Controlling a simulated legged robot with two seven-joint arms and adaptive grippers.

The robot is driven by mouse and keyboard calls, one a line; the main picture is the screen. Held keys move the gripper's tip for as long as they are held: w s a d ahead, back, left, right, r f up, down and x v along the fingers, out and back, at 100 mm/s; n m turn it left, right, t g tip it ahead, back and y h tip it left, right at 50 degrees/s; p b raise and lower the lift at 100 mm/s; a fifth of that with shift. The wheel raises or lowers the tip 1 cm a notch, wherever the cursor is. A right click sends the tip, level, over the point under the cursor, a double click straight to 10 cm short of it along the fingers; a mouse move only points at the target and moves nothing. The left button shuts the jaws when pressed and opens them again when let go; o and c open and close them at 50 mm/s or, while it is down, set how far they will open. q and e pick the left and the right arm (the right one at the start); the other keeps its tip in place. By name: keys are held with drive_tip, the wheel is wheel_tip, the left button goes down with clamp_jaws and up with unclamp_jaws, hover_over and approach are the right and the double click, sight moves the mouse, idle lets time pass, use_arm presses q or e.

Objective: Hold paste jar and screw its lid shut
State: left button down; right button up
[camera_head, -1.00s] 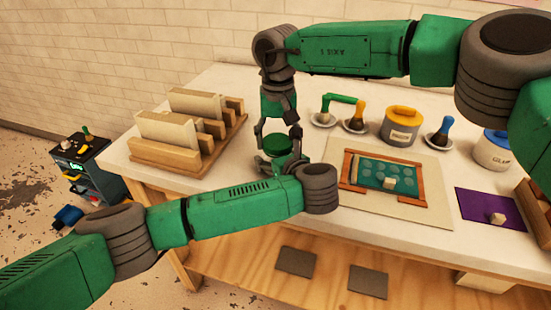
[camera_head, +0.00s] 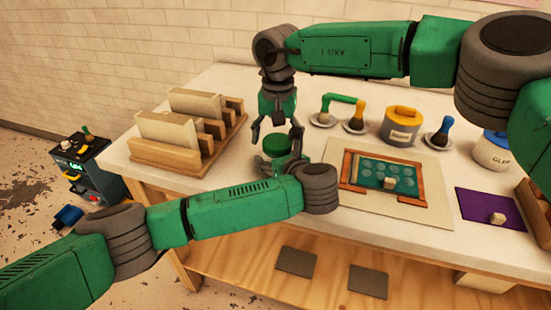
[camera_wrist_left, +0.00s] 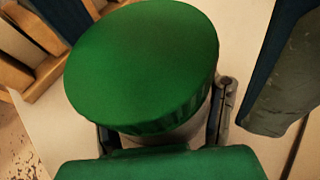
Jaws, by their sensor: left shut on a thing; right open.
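The paste jar (camera_wrist_left: 168,138) has a green lid (camera_wrist_left: 145,60), which fills much of the left wrist view with the pale jar body just below it. In the head view the green lid (camera_head: 277,144) shows between my two arms. My left gripper (camera_head: 277,162) is shut on the jar, low down and partly hidden by its own arm. My right gripper (camera_head: 276,132) points down from above with its fingers spread around and above the lid, open. I cannot tell whether the lid sits fully tight.
A wooden rack with boards (camera_head: 190,130) stands left of the jar. To the right are a framed tray with teal panel (camera_head: 350,168), a yellow-lidded jar (camera_head: 401,126), brushes in dishes (camera_head: 438,135), a glue jar (camera_head: 492,152) and a purple mat (camera_head: 480,208).

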drive_tip(key=shift+r, duration=2.3)
drive_tip(key=shift+c, duration=0.2)
wheel_tip(320, 180, up, 3)
drive_tip(key=n, duration=0.3)
drive_tip(key=shift+r, duration=0.2)
drive_tip(key=shift+f, duration=4)
